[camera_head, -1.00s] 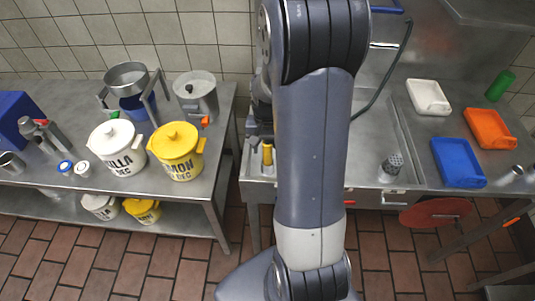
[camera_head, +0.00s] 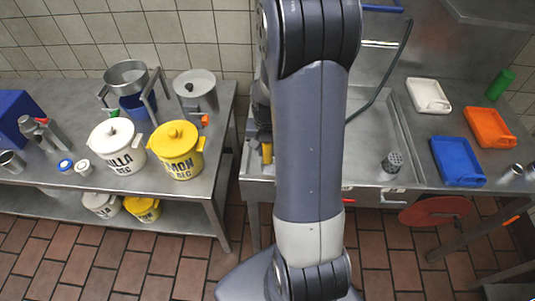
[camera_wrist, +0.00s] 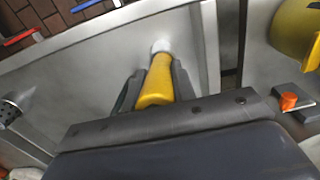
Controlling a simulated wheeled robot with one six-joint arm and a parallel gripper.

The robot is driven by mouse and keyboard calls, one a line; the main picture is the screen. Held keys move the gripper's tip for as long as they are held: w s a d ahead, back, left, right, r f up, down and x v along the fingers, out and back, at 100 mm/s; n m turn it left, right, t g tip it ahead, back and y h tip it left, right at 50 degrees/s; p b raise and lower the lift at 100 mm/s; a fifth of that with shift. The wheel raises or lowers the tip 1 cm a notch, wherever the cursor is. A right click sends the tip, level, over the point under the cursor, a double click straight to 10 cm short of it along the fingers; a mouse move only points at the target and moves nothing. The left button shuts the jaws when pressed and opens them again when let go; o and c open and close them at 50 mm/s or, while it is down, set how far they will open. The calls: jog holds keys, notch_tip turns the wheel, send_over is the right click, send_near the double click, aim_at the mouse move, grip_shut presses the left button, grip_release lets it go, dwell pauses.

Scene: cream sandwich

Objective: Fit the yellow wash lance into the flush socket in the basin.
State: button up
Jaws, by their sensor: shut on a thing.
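The yellow wash lance (camera_wrist: 157,82) is held between the two dark fingers of my gripper (camera_wrist: 154,88) in the wrist view. It points away from the palm, towards a pale round end at the grey metal of the basin. I cannot tell whether that pale end is the lance's tip or part of the flush socket. In the head view the lance (camera_head: 267,153) shows upright at the left end of the basin (camera_head: 407,150), left of my arm, which hides most of my gripper. The flush socket is not clearly visible.
A perforated grey cup (camera_head: 392,162) stands in the basin's right part. White, orange and blue trays (camera_head: 457,162) lie on the right counter. The left table holds a yellow bucket (camera_head: 177,160), a white bucket and pots. A gap separates table and basin.

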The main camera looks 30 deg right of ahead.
grip_shut()
notch_tip(320, 180, up, 17)
jog(key=f+m, duration=0.3)
jog(key=f, duration=0.2)
jog(key=w+f+m+y, duration=0.1)
jog(key=f+m, duration=0.2)
jog(key=f, duration=0.3)
jog(key=d+f+m+y+b, duration=0.1)
jog(key=f+m, duration=0.2)
jog(key=f, duration=0.2)
jog(key=shift+w+f, duration=0.15)
jog(key=shift+f, duration=0.25)
jog(key=shift+f, duration=0.2)
jog(key=o, duration=1)
grip_release()
jog(key=shift+r, duration=0.1)
